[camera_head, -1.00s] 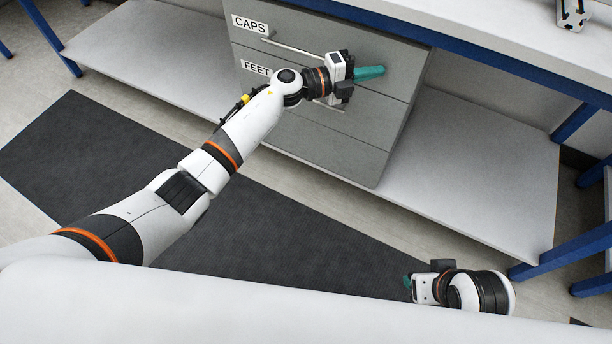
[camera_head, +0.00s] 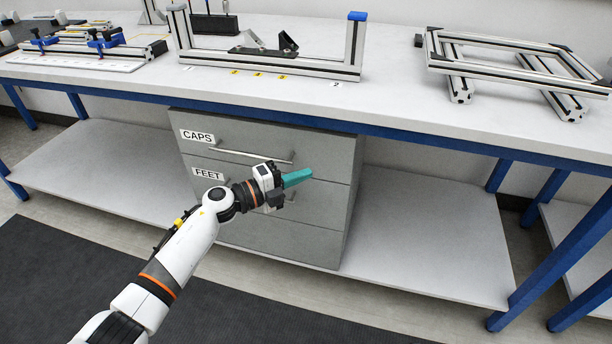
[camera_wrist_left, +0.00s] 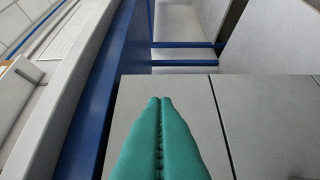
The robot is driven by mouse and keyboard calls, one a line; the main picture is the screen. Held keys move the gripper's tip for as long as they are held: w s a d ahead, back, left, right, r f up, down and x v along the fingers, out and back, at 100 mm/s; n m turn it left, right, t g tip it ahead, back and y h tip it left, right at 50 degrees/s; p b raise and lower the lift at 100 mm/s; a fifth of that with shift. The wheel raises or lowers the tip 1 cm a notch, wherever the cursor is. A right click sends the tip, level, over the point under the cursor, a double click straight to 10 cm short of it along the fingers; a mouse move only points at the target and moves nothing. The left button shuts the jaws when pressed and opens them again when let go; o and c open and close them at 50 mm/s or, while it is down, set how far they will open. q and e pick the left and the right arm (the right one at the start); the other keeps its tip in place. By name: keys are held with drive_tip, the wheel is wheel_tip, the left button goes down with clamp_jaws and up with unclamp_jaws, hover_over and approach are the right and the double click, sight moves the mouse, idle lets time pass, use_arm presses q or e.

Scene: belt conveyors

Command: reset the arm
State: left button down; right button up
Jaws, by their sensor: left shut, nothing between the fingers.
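My left arm (camera_head: 195,238) reaches in from the lower left in the head view. Its left gripper (camera_head: 297,178) has teal fingers pressed together with nothing between them. It hangs in front of the grey drawer cabinet (camera_head: 320,214), near the FEET drawer, pointing right. In the left wrist view the teal fingers (camera_wrist_left: 160,135) lie side by side, shut, with the grey cabinet face (camera_wrist_left: 245,110) behind them. Whether they touch the cabinet is unclear. My right gripper is not in the head view now.
Above the cabinet is a white worktop (camera_head: 390,98) with a blue edge. An aluminium frame (camera_head: 268,62) stands on it, another frame (camera_head: 510,65) lies at the right. A low white shelf (camera_head: 425,240) runs beside the cabinet. Dark matting (camera_head: 60,265) covers the floor.

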use_arm(q)
drive_tip(key=v, duration=0.8)
drive_tip(key=shift+w+f+p, duration=0.3)
drive_tip(key=shift+f+p, duration=0.05)
drive_tip(key=shift+p, duration=0.1)
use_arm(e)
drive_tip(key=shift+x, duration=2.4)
